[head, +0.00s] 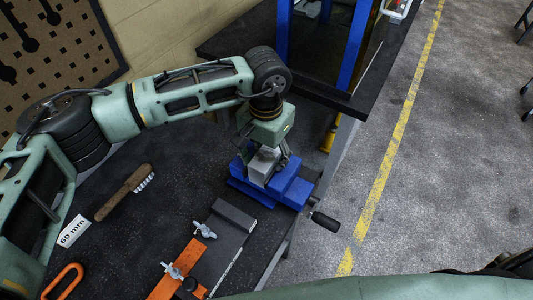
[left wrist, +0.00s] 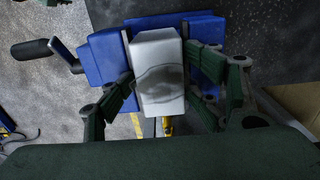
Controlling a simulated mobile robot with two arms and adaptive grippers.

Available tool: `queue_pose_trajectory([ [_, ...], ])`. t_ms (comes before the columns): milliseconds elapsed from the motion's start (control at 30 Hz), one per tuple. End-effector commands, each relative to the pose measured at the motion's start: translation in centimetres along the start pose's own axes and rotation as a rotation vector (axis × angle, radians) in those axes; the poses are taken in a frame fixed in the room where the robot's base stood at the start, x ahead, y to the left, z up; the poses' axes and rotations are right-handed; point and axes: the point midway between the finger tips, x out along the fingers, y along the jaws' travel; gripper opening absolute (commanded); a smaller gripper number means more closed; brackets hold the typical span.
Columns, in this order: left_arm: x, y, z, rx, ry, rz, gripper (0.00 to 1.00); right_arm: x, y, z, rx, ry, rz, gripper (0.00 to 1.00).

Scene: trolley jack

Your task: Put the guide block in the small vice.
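The guide block (head: 260,168) is a pale grey block. It sits upright between the jaws of the small blue vice (head: 292,190) and stands up above them. In the left wrist view the block (left wrist: 158,72) has a dark patch on its face, with blue vice parts (left wrist: 105,58) on both sides. My left gripper (head: 267,158) points down over the block. Its fingers are spread around the block, close to its sides; whether any fingertip touches is hard to tell. The block's lower part is hidden in the vice. My right gripper is not in view.
The vice handle (head: 325,221) sticks out past the bench edge. On the dark bench lie a brush (head: 124,193), a "60 mm" label (head: 73,231), an orange bar with wing nuts (head: 177,268) and an orange-handled tool (head: 62,281). A blue-framed stand (head: 357,45) is behind.

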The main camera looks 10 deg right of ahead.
Motion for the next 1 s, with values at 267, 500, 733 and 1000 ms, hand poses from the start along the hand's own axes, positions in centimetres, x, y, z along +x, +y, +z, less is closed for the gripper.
queue_pose_trajectory([
  [267,-3.5,-0.1,-0.1,0.003,0.004,-0.004,0.57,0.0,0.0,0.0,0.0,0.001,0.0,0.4],
  [500,-9.2,0.0,-0.1,0.001,0.004,-0.002,0.57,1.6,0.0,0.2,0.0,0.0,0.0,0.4],
  [733,-12.3,0.0,0.0,0.0,0.001,-0.002,0.57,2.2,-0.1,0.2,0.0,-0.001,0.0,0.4],
  [1000,-13.0,0.0,0.0,0.001,0.001,0.0,0.57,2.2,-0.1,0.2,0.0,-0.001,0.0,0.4],
])
